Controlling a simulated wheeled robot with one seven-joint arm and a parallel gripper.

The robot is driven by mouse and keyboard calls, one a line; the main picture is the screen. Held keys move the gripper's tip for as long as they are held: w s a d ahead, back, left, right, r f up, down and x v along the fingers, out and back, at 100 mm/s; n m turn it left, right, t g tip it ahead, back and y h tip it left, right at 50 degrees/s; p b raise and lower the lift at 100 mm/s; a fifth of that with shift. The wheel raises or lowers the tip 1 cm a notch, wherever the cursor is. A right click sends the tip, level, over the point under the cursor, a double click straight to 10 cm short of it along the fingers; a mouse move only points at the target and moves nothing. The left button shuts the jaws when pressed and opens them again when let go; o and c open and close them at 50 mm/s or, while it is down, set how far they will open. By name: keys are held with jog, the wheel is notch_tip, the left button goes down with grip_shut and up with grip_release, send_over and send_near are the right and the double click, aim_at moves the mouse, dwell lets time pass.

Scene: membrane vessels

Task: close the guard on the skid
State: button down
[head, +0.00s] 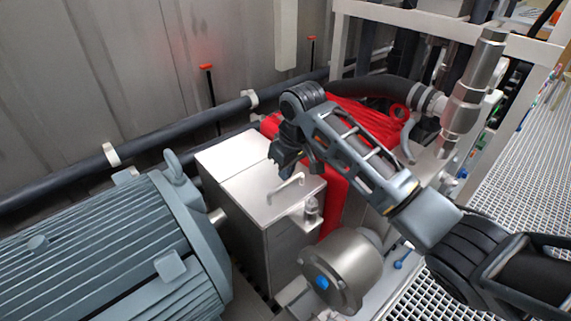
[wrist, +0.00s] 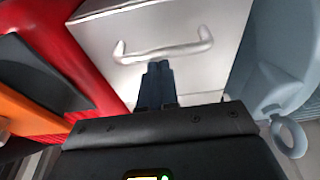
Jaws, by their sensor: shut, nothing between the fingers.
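The guard (head: 240,185) is a grey metal box-like cover between the motor and the red pump. Its top lies about flat, with a seam across it and a bent-rod handle (head: 285,188). A small latch-like fitting (head: 312,207) sits at its front corner. My gripper (head: 287,172) is above the guard top, close to the handle. In the wrist view the fingers (wrist: 158,70) are together and empty, with their tips just beside the handle (wrist: 162,52). I cannot tell whether they touch the handle or the panel (wrist: 185,22).
A ribbed blue-grey motor (head: 110,250) stands at left. A red pump housing (head: 365,118) lies under and behind my arm. A steel cylinder with a blue centre (head: 340,268) stands in front. Dark pipes run along the back wall; grating (head: 510,190) is at right.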

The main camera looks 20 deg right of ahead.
jog(key=shift+s+f, duration=0.15)
jog(key=shift+f, duration=0.15)
jog(key=shift+r, duration=0.1)
